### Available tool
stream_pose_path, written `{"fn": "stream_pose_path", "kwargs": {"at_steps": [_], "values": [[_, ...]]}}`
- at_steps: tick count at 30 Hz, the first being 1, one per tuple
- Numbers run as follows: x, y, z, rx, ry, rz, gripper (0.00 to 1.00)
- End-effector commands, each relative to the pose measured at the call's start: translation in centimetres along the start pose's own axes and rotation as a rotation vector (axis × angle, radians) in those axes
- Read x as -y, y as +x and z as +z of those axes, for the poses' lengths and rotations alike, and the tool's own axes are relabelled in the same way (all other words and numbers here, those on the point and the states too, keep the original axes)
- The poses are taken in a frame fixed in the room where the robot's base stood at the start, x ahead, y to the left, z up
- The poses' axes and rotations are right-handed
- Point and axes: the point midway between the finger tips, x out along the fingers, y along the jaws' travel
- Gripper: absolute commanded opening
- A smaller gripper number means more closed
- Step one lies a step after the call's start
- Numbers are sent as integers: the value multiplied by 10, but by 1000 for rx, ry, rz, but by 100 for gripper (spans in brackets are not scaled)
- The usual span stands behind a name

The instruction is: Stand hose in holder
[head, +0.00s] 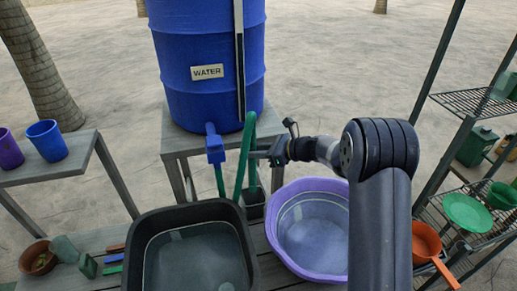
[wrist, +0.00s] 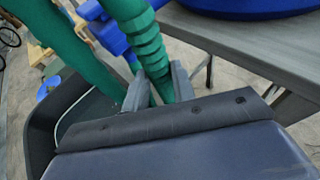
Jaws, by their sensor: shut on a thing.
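The green hose (head: 242,160) stands roughly upright in front of the blue barrel's tap, its upper part bending near the barrel. My gripper (head: 262,156) is shut on the hose from the right. In the wrist view my fingers (wrist: 162,88) sit on either side of a ribbed green stretch (wrist: 145,42). Another green stretch (wrist: 60,45) runs to the left of it. A small dark box-like container (head: 253,207), which looks like the holder, stands just below my gripper, behind the black basin. I cannot tell whether the hose's lower end is inside it.
The blue water barrel (head: 208,80) with its blue tap (head: 214,148) stands on a grey table. A black basin (head: 195,256) and a purple tub (head: 312,225) are in front. Shelves (head: 470,105) stand at right, a bench with buckets (head: 47,141) at left.

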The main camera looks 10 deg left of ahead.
Motion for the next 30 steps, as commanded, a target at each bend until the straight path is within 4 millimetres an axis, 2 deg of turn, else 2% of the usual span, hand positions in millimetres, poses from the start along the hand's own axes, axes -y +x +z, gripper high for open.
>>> {"fn": "stream_pose_path", "kwargs": {"at_steps": [9,24,30], "values": [[0,15,-40,0,0,1,4],[0,36,-96,0,0,0,4],[0,43,-113,1,0,0,4]]}}
